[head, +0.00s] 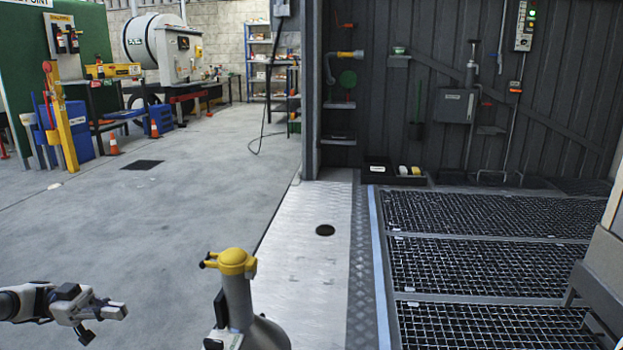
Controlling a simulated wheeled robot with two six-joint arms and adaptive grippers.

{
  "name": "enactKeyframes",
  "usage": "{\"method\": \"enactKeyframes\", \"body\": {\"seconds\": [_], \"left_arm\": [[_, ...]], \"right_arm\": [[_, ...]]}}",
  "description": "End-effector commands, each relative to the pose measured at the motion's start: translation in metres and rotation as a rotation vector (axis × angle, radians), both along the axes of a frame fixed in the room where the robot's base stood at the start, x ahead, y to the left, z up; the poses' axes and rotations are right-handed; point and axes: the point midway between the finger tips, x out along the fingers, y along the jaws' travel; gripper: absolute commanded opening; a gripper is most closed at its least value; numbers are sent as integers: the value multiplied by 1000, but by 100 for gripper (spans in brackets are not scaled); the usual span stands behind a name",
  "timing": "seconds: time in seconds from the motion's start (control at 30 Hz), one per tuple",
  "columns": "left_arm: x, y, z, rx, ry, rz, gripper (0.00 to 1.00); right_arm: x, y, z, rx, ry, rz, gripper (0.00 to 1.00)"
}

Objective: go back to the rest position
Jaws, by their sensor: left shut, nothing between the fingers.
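My left gripper (106,320) shows at the lower left of the head view, at the end of my white and black arm. It is shut and empty, held over the grey concrete floor. It is apart from everything around it. My right gripper is not in view.
A grey necked object with a yellow cap (235,262) rises at the bottom centre, right of my left gripper. Mesh floor grating (470,252) lies to the right. A yellow post (61,118) and an orange cone (114,145) stand far left. The concrete floor (170,225) between is clear.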

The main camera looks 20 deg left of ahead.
Motion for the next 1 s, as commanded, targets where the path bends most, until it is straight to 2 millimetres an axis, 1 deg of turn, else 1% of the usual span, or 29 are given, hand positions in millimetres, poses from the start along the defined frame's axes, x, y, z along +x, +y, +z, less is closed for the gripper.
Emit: {"method": "enactKeyframes", "body": {"seconds": [0.03, 0.1, 0.17, 0.27, 0.37, 0.47, 0.53, 0.57, 0.6, 0.67, 0.7, 0.77, 0.8, 0.83, 0.87, 0.9, 0.97, 1.0], "left_arm": [[-1, 0, 2, 1, 19, -1, 0], [2, -6, 7, 30, 54, -26, 0], [6, -11, 9, 54, 78, -48, 0], [12, -25, 14, 88, 121, -98, 0], [18, -47, 18, 119, 177, -172, 0], [20, -79, 20, 153, 251, -273, 0], [21, -106, 16, 192, 316, -341, 0], [20, -119, 12, 213, 347, -372, 0], [19, -137, 5, 247, 400, -410, 0], [14, -167, -9, 312, 495, -464, 0], [7, -188, -21, 367, 572, -499, 0], [-10, -221, -43, 476, 708, -547, 0], [-28, -243, -61, 568, 813, -576, 0], [-45, -259, -75, 649, 894, -589, 0], [-64, -273, -89, 742, 976, -596, 0], [-93, -288, -108, 874, 1078, -589, 0], [-137, -302, -132, 1085, 1204, -538, 0], [-163, -305, -144, 1214, 1261, -476, 0]], "right_arm": [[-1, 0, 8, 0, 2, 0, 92], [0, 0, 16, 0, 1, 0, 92], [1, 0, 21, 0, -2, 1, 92], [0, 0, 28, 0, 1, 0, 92], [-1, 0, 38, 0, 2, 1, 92], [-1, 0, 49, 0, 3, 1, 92], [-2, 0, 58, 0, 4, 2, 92], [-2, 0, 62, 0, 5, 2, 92], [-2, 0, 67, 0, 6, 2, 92], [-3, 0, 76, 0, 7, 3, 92], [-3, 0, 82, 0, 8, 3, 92], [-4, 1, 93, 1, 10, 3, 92], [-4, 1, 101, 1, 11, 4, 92], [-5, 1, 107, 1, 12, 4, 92], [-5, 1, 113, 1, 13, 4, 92], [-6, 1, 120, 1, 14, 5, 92], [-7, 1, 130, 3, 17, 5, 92], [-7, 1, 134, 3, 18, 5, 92]]}}
